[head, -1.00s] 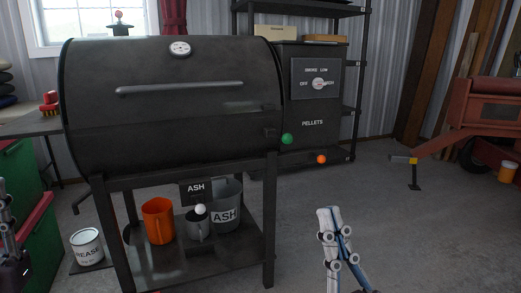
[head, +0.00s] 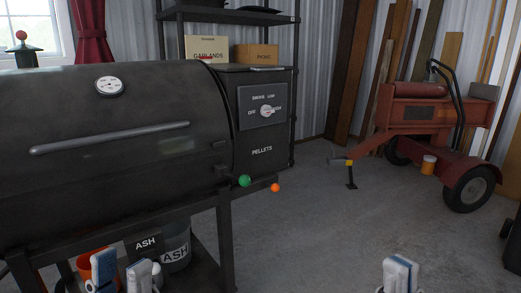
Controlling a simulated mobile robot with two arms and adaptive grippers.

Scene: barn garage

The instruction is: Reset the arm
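My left gripper (head: 122,271) is at the bottom edge of the head view, in front of the smoker's lower shelf area. Its two fingertips show with a gap between them and nothing held in it. My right gripper (head: 401,274) is at the bottom edge, right of centre, over the bare floor. Only its fingertip part shows, seen edge-on, so its opening cannot be told. No object shows in it. Both arms are otherwise below the picture.
A black smoker (head: 120,150) stands close on the left, with a pellet box (head: 262,125) beside it. An ash bucket (head: 177,250) and an orange container (head: 84,266) are underneath. A red wheeled machine (head: 425,115) stands back right. Concrete floor (head: 330,225) between is clear.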

